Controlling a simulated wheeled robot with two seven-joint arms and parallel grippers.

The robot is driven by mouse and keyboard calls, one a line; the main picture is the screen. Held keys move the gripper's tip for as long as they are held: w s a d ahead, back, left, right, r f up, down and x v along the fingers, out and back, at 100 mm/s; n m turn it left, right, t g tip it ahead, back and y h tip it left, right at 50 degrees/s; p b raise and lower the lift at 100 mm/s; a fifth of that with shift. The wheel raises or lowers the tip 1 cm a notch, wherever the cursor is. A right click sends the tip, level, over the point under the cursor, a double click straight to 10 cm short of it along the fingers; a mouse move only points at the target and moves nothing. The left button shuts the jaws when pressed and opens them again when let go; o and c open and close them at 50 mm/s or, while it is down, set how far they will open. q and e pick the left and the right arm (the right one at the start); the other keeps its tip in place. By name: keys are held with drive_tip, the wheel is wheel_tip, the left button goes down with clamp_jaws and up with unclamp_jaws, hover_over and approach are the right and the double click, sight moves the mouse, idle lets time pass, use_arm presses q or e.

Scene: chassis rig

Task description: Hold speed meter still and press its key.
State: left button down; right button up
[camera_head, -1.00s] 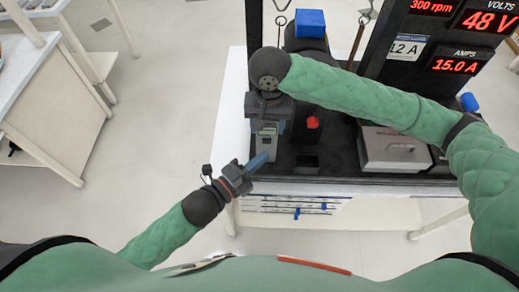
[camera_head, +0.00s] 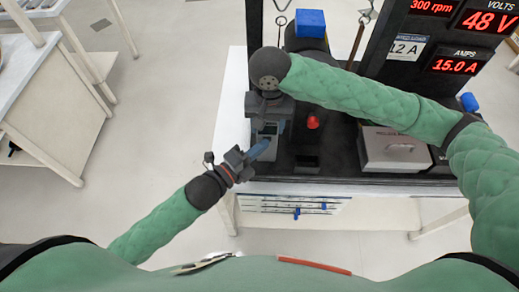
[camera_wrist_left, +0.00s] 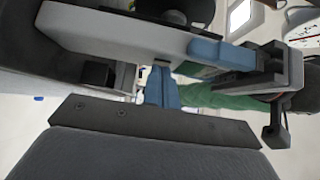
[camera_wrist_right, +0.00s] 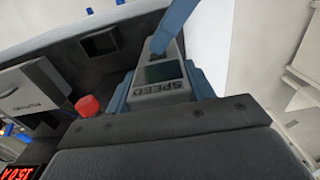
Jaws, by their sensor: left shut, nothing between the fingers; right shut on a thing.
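The grey speed meter (camera_head: 268,129) stands at the rig's left front edge. In the right wrist view, the speed meter (camera_wrist_right: 160,92) shows its dark screen and SPEED label. My right gripper (camera_wrist_right: 162,84) is shut around it, one blue finger on each side. My left gripper (camera_head: 262,147) is shut and empty, its blue tips at the meter's near end. In the right wrist view the left tips (camera_wrist_right: 163,40) cover the key area; I cannot tell whether they touch. The left wrist view shows the shut left fingers (camera_wrist_left: 161,88) close to the meter's grey body (camera_wrist_left: 120,34).
A red button (camera_head: 312,122) stands right of the meter. A grey lidded box (camera_head: 394,148) is farther right. The panel with red readouts (camera_head: 455,65) rises at the back right. My right arm crosses above the rig. Open floor lies to the left.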

drive_tip(key=shift+s+f, duration=0.15)
drive_tip(key=shift+f, duration=0.05)
use_arm(q)
drive_tip(key=shift+w+a+f, duration=0.1)
drive_tip(key=shift+w, duration=0.4)
use_arm(e)
drive_tip(key=shift+s, duration=0.1)
drive_tip(key=shift+r, duration=0.1)
drive_tip(key=shift+w, duration=0.25)
use_arm(q)
drive_tip(key=s+a, duration=0.6)
drive_tip(key=s, duration=0.5)
drive_tip(key=shift+s+a, duration=0.2)
drive_tip(key=shift+a, duration=0.2)
use_arm(e)
drive_tip(key=shift+r, duration=0.1)
